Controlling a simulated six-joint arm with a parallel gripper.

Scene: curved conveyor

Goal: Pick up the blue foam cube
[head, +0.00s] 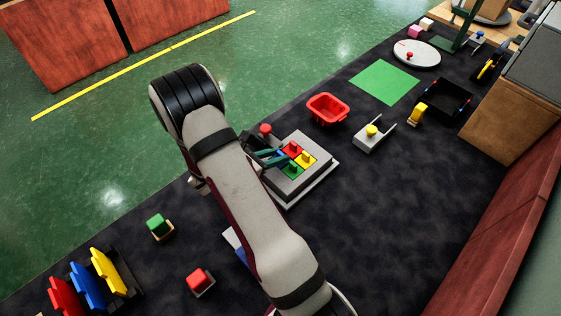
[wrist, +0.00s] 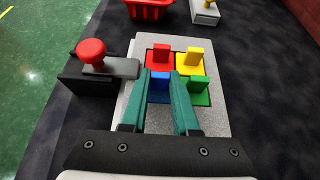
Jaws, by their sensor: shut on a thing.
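My gripper (wrist: 162,78) is over a grey board with coloured pieces, its green fingers on both sides of a blue knobbed block (wrist: 159,86). It is shut on this block, which sits at the near left of the group, level with its neighbours as far as I can tell. In the head view my gripper (head: 278,158) reaches the board's left side, and my arm hides part of it. No clear blue foam cube shows. A blue patch (head: 242,257) beside my arm is mostly hidden, so I cannot tell what it is.
The grey board (head: 322,180) also holds red, yellow and green knobbed pieces. A red-knobbed device (wrist: 91,52) stands close to its left side. A red basket (head: 327,109) is behind. A green cube (head: 156,224) and red cube (head: 198,279) sit nearer.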

